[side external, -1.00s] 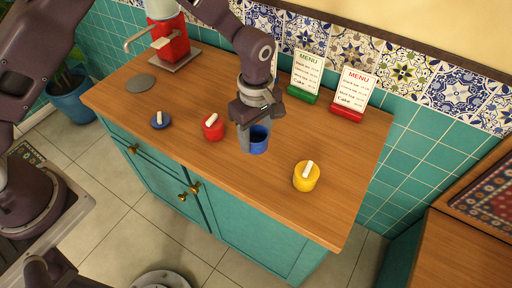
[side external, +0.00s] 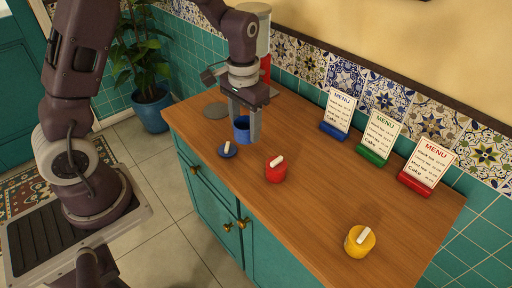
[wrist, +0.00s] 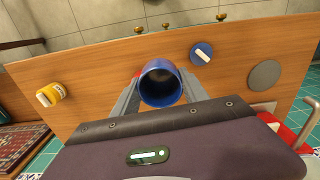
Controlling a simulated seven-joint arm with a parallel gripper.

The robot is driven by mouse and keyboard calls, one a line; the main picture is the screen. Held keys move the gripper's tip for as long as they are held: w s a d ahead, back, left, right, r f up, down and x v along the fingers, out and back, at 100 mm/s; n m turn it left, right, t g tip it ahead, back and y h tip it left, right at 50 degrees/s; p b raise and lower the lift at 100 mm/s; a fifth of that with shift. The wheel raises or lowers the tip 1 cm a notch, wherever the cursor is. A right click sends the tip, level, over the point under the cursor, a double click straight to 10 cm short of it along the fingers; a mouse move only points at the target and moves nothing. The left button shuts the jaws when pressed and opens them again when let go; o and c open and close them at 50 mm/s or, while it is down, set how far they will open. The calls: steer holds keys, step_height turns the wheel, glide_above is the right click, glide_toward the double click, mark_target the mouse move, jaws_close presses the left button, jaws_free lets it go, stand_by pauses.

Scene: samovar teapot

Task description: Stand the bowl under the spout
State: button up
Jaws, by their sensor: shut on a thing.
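My gripper (side external: 245,124) is shut on the blue bowl (side external: 241,132), a deep cup shape. The bowl looks upright and seems to be held above the counter. In the wrist view the bowl's open mouth (wrist: 161,84) sits between the two fingers and looks empty. The red samovar with a pale cylinder on top (side external: 262,42) stands at the back left, partly hidden behind my arm. Its red body (wrist: 284,130) shows at the lower right of the wrist view. The spout is mostly hidden in the side view. A flat grey disc (side external: 215,111) lies on the counter left of the bowl.
Blue (side external: 337,113), green (side external: 377,138) and red (side external: 425,166) menu stands line the wall. The middle right is clear.

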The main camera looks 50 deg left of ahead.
mark_target(288, 153)
steer(key=shift+s+a+r+m, duration=0.1)
steer(key=shift+s+a+m, duration=0.2)
steer(key=shift+a+m, duration=0.15)
steer(key=w+d+f+m, duration=0.1)
steer(key=w+f+m, duration=0.1)
steer(key=w, duration=0.6)
steer(key=w+d+f+m, duration=0.2)
steer(key=w, duration=0.5)
steer(key=shift+n, duration=0.25)
steer(key=f, duration=1)
steer(key=shift+w+a+f, duration=0.15)
steer(key=shift+w+a, duration=0.05)
steer(key=shift+w, duration=0.1)
steer(key=shift+f, duration=0.1)
steer(key=o, duration=1.6)
steer(key=shift+c, duration=0.2)
step_height(288, 153, up, 12)
steer(key=shift+r, duration=0.15)
